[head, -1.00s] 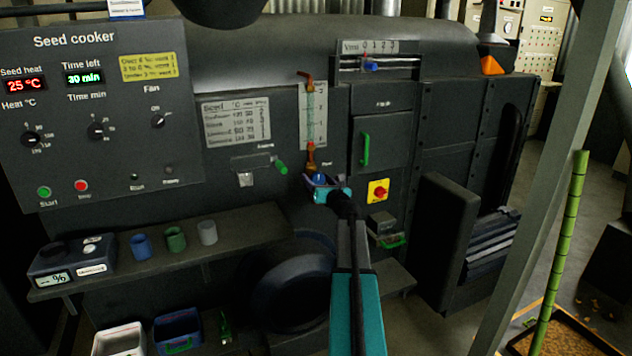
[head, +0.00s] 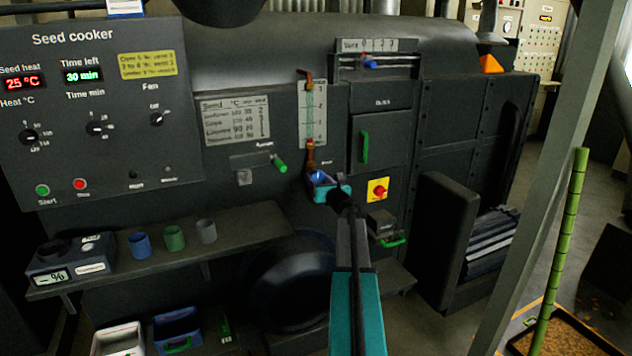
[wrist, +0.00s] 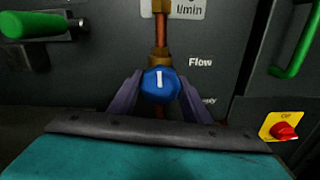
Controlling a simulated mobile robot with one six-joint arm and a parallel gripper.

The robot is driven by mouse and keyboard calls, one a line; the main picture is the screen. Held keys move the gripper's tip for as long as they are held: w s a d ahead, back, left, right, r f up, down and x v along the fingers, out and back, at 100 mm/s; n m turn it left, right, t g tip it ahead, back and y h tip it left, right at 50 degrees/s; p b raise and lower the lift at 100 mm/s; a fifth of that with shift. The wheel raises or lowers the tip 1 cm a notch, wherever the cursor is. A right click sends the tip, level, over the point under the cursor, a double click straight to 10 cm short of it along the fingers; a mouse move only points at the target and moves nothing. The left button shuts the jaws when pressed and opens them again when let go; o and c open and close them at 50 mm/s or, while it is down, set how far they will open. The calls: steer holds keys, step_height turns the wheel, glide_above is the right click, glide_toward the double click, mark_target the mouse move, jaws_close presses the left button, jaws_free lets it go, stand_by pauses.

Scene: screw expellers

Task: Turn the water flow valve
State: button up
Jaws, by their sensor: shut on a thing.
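The water flow valve is a blue knob (wrist: 160,85) with a white line pointing nearly straight up, seen in the wrist view below a brass fitting and beside the label "Flow". In the head view the blue knob (head: 319,177) sits under the clear flow tube (head: 312,113). My gripper (wrist: 160,96) is at the knob, with one purple-grey finger on each side, shut on it. In the head view my gripper (head: 325,184) reaches the panel from below, and its teal body hides part of the area under the knob.
A green lever (head: 280,166) is to the left of the valve. A red knob on a yellow plate (head: 378,191) and a green door handle (head: 365,147) are to the right. A shelf (head: 250,226) with several small cups is at lower left.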

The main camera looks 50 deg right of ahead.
steer(key=n+b, duration=0.5)
steer(key=shift+w+a+f, duration=0.1)
steer(key=shift+w, duration=0.15)
steer(key=n+b, duration=0.5)
steer(key=shift+n+b, duration=0.4)
steer(key=n+b, duration=1)
steer(key=shift+r, duration=0.2)
steer(key=o, duration=1)
steer(key=shift+o, duration=0.2)
steer(key=shift+s, duration=0.1)
